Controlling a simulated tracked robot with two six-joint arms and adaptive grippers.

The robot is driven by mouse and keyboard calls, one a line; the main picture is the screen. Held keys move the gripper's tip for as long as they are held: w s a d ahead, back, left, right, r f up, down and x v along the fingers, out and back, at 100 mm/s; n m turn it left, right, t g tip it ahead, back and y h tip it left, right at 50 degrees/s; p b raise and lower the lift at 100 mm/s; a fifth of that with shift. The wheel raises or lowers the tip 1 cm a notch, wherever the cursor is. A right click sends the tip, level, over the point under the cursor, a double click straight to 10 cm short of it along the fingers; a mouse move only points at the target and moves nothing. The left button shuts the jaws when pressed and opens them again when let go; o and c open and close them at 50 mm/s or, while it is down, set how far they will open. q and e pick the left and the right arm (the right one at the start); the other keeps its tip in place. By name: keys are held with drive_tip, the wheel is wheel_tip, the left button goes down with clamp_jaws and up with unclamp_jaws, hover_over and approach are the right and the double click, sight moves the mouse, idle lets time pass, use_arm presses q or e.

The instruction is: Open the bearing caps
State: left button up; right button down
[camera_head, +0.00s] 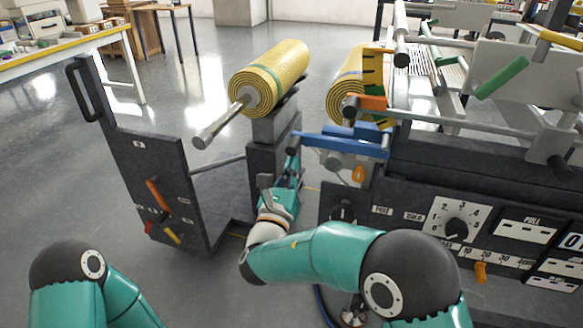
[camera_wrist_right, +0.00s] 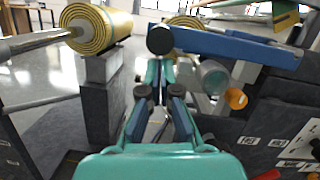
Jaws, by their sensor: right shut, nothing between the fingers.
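A blue bar (camera_head: 345,144) runs along the left end of the machine, below the orange block (camera_head: 372,102). In the right wrist view the blue bar (camera_wrist_right: 230,48) ends in a round black knob (camera_wrist_right: 160,39). My right gripper (camera_head: 292,165) is near the bar's left end. In the wrist view its fingers (camera_wrist_right: 159,75) are shut and empty, with the tips just below the knob; I cannot tell if they touch it. Which part is a bearing cap is not clear. My left gripper is out of the head view; only part of that arm shows.
A yellow mesh roll (camera_head: 270,77) on a metal shaft rests on a dark stand (camera_head: 268,150) left of the gripper. A dark side panel (camera_head: 155,170) with a handle stands further left. The control panel (camera_head: 455,228) is at right. Floor between is open.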

drive_tip(key=shift+r, duration=0.2)
drive_tip(key=shift+a+r+m+h+b, duration=0.15)
drive_tip(key=shift+r+m+h+b, duration=0.1)
drive_tip(key=shift+r+m, duration=0.5)
drive_tip(key=shift+a+r+m+h+b, duration=0.1)
drive_tip(key=shift+r+m+h, duration=0.25)
drive_tip(key=shift+r, duration=0.6)
wheel_tip(320, 180, up, 14)
drive_tip(key=f+m+g+h+b, duration=0.1)
drive_tip(key=m+g+h, duration=0.15)
drive_tip(key=m, duration=0.85)
hover_over(291, 149)
drive_tip(key=s+d, duration=0.3)
drive_tip(key=d, duration=0.1)
drive_tip(key=shift+d+r+m+h, duration=0.25)
drive_tip(key=shift+d+r+m, duration=0.45)
drive_tip(key=shift+r+m, duration=0.15)
